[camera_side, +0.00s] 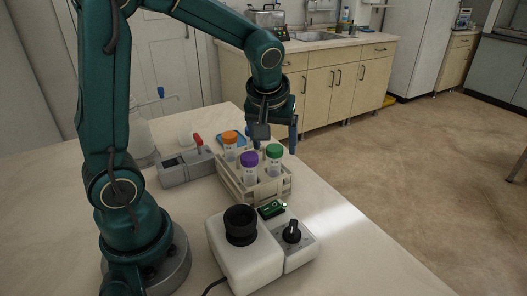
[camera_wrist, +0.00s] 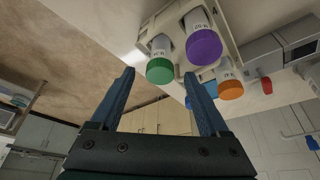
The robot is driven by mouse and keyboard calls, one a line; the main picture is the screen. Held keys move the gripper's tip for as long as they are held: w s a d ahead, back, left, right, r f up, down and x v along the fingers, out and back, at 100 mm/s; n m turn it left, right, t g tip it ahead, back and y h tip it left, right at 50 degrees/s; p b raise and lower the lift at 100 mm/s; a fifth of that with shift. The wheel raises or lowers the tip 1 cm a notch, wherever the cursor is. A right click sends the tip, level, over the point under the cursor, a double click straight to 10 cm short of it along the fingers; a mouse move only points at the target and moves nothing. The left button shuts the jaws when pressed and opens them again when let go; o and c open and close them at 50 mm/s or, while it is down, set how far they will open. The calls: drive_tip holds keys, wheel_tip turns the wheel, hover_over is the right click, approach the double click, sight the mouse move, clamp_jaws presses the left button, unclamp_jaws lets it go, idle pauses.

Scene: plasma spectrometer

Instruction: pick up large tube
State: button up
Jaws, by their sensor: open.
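Three capped tubes stand upright in a pale rack (camera_side: 272,192): a purple-capped tube (camera_side: 249,166), a green-capped tube (camera_side: 273,159) and an orange-capped tube (camera_side: 229,146). I cannot tell for sure which one is the large tube. In the wrist view the green cap (camera_wrist: 159,70) shows just beyond and between my fingertips, the purple cap (camera_wrist: 204,47) is to its right, and the orange cap (camera_wrist: 231,90) is right of my right finger. My gripper (camera_side: 276,146) is open and empty, pointing down above the back of the rack; it also shows in the wrist view (camera_wrist: 160,75).
A white device (camera_side: 245,262) with a black round port and a knob stands in front of the rack. A grey box with a red lever (camera_side: 187,166) is left of the rack, and a white bottle (camera_side: 141,136) stands behind it. The table's front right is clear.

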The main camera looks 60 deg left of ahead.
sight(274, 171)
drive_tip(key=shift+x, duration=1.25)
clamp_jaws()
